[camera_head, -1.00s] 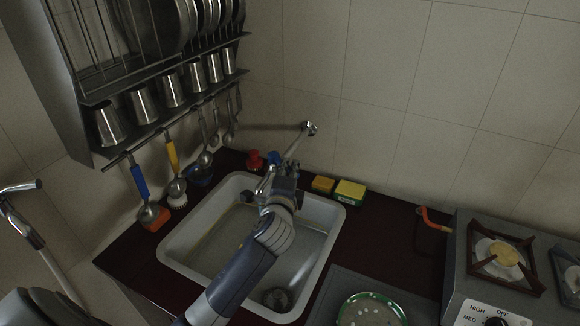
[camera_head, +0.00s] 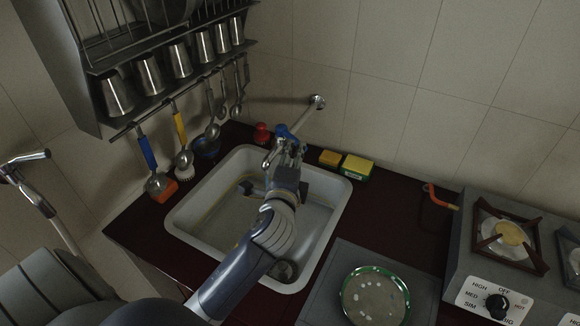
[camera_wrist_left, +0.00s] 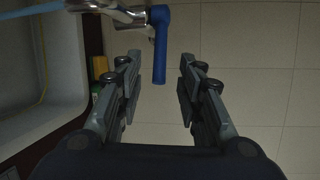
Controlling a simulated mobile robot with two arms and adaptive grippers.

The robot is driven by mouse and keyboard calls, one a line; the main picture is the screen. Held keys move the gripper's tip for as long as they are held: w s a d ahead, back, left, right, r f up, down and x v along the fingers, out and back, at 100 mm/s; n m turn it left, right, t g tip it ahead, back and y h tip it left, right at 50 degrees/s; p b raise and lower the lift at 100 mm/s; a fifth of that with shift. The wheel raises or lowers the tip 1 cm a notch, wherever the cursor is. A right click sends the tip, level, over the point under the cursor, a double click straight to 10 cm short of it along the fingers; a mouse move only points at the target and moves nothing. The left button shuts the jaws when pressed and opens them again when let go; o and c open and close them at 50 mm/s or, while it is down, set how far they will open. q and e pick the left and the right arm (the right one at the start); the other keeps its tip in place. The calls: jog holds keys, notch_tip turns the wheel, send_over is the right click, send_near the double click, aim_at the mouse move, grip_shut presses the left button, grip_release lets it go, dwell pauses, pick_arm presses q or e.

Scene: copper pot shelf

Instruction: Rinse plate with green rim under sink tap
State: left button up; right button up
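The green-rimmed plate (camera_head: 374,298) lies on a grey board right of the sink, with pale bits on its surface. The sink (camera_head: 199,186) is a light basin set in the dark counter. The metal tap (camera_head: 302,118) comes from the wall above it. My left gripper (camera_head: 285,150) is over the far part of the sink, by the tap's blue handle (camera_head: 281,130). In the left wrist view, the gripper (camera_wrist_left: 157,88) is open, and the blue handle (camera_wrist_left: 161,45) shows between its fingers, ahead of them and apparently untouched. My right gripper is out of view.
A red tap handle (camera_head: 262,133) is left of the blue one. Yellow sponges (camera_head: 357,166) lie behind the sink's right corner. A stove (camera_head: 507,250) stands at the right.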

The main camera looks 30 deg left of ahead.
pick_arm(q)
jog(key=v, duration=0.5)
jog(key=shift+f, duration=0.1)
dwell(0.4)
